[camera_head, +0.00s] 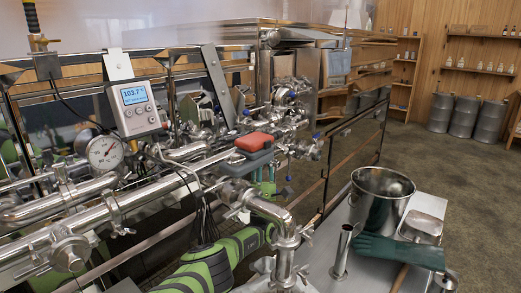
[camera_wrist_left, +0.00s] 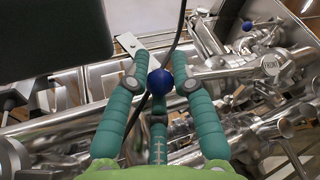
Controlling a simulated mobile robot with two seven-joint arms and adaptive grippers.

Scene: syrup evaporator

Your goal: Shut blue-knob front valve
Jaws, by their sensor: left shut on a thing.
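In the left wrist view, a round blue knob (camera_wrist_left: 159,81) sits between the teal ribbed fingertips of my left gripper (camera_wrist_left: 160,84), which is shut on it. A round tag (camera_wrist_left: 271,64) that appears to read "FRONT" is on the steel pipework to the right. In the head view my left gripper (camera_head: 266,186) is small and partly hidden behind pipes, below a red-topped dark box (camera_head: 254,142). The held knob cannot be made out clearly there. My right gripper is not in view.
Another blue knob (camera_wrist_left: 247,26) lies farther back in the wrist view. A black cable (camera_wrist_left: 178,35) passes close to the fingers. Steel pipes (camera_head: 110,208) crowd around my left arm. A cart at right holds a steel pot (camera_head: 381,190) and a green glove (camera_head: 400,250).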

